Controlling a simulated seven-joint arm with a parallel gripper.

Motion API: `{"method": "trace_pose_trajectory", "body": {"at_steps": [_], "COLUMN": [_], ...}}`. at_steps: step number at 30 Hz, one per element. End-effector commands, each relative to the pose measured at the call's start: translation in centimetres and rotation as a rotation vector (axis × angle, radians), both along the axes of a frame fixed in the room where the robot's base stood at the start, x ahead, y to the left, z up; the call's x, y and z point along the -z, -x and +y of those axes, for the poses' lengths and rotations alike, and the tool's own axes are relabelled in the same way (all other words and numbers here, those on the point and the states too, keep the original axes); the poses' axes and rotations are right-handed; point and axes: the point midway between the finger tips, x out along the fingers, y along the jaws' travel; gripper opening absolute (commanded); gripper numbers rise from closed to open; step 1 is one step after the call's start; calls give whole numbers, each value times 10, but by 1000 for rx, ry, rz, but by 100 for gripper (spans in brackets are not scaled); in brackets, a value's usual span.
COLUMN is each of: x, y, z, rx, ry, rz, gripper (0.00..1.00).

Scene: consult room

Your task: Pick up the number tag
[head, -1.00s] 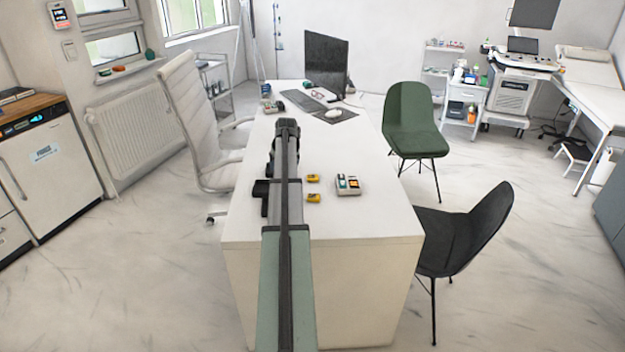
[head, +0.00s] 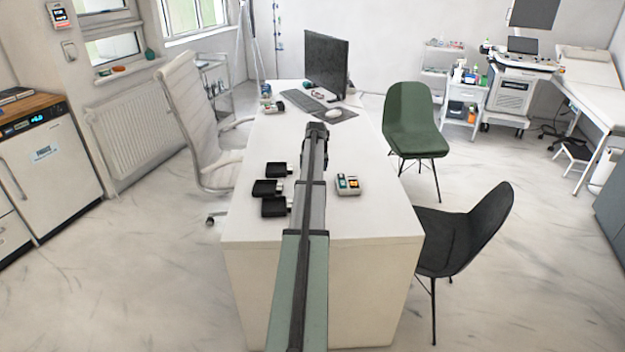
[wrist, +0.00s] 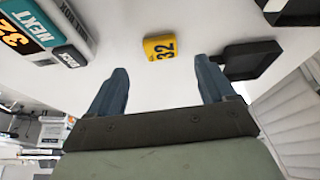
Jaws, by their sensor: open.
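In the wrist view a small yellow number tag (wrist: 160,47) marked 32 lies on the white desk top. My gripper (wrist: 160,78) is open and empty, with its two dark blue fingers wide apart. The tag shows beyond the fingertips, about midway between them and apart from both. In the head view my arm hides the place of the yellow tags, and my fingers cannot be made out.
A keypad device with a NEXT label (wrist: 30,20) lies beside the tag; the head view also shows it (head: 348,185). Several black tray-like pieces (head: 268,188) lie left of my arm on the desk (head: 375,222). A monitor (head: 326,64) and keyboard (head: 302,101) stand farther back.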

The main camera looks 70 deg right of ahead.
Motion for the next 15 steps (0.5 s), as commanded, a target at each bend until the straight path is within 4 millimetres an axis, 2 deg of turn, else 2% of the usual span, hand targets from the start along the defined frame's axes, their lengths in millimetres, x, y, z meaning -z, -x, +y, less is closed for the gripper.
{"method": "trace_pose_trajectory", "body": {"at_steps": [8, 15], "x": [15, 41], "y": [-3, -9], "z": [-6, -17], "rx": [0, 0], "ry": [1, 0], "rz": [0, 0], "gripper": [83, 83]}}
